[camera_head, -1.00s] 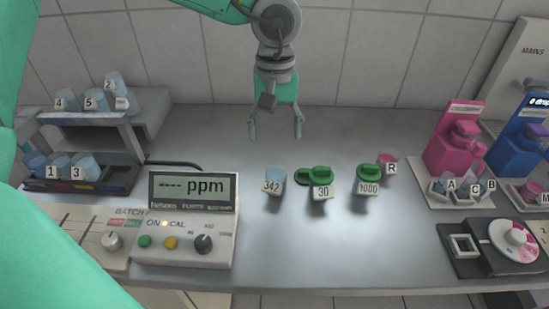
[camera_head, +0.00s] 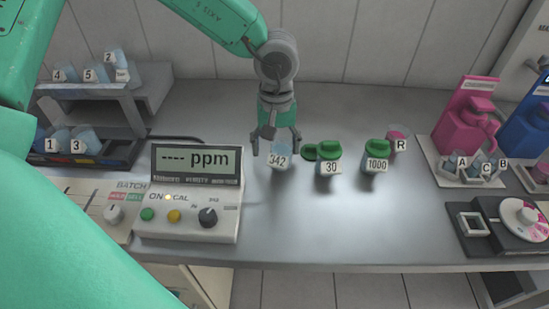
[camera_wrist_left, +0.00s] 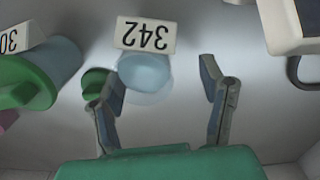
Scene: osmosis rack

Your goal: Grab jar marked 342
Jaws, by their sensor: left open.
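The jar marked 342 (camera_head: 281,161) is a small, pale blue, open-topped jar with a white label, standing upright on the grey bench. It also shows in the left wrist view (camera_wrist_left: 145,72), with its label upside down. My left gripper (camera_head: 276,150) is open, directly behind and above the jar in the head view. In the left wrist view the open fingers (camera_wrist_left: 164,88) point towards the jar, which lies ahead of and nearer the left finger. No contact is clear. My right gripper is not in view.
Green-lidded jars 30 (camera_head: 328,158) and 1000 (camera_head: 376,156) stand to the right, with a loose green lid (camera_head: 309,152) beside jar 342. A ppm meter (camera_head: 190,222) stands at the front left. Pink jar R (camera_head: 398,139) is further right. The bench in front of the jars is clear.

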